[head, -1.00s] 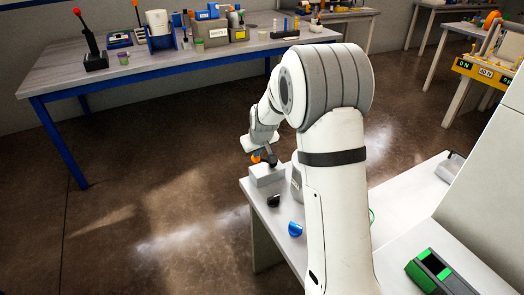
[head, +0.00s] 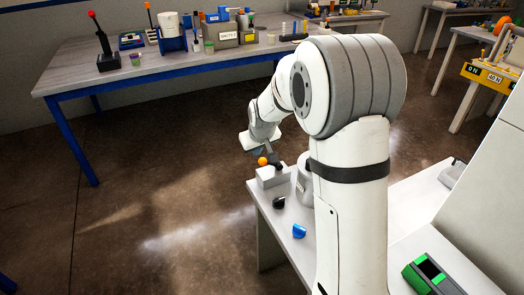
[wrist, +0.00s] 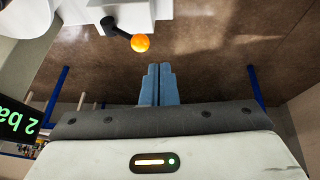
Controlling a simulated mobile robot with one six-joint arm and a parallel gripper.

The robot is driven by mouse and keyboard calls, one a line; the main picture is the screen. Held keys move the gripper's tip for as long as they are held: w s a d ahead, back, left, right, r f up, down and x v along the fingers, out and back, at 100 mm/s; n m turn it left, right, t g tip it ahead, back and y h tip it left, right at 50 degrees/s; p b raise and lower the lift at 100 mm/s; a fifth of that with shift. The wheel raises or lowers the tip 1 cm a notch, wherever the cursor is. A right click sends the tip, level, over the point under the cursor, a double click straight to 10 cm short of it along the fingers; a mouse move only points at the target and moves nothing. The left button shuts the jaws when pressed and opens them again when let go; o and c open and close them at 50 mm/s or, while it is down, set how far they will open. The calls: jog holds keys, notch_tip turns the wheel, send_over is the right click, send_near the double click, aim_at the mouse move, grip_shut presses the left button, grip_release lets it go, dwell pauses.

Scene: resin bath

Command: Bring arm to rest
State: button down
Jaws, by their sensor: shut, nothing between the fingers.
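My gripper (wrist: 157,84) shows in the wrist view with its two blue-grey fingers together and nothing between them. In the head view my gripper (head: 268,147) hangs at the end of my bent white arm, just above a grey-white block at the near table's far left corner. An orange ball (head: 262,161) on a dark lever sits at that block, close below the fingers. In the wrist view the orange ball (wrist: 140,43) is beyond the fingertips and slightly left, apart from them.
The near white table (head: 272,222) holds a black piece (head: 279,202), a blue piece (head: 299,231) and a green-and-black box (head: 432,275). A white cylinder (head: 305,185) is partly hidden by my arm. A blue-framed workbench (head: 150,79) stands behind, with open floor between.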

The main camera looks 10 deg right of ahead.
jog(key=shift+s+a+r, duration=0.35)
jog(key=shift+s+r, duration=0.05)
jog(key=shift+r, duration=0.1)
jog(key=s+d+r+m+g, duration=0.1)
jog(key=s+r, duration=0.1)
jog(key=s, duration=0.8)
jog(key=s+d+r+m, duration=0.1)
jog(key=s+d+r, duration=0.1)
jog(key=s, duration=0.9)
jog(key=s+d+r+m+g, duration=0.1)
jog(key=s+d+r, duration=0.1)
jog(key=s, duration=0.9)
jog(key=shift+s+d+r+g, duration=0.15)
jog(key=shift+r+g, duration=0.15)
jog(key=shift+r, duration=0.3)
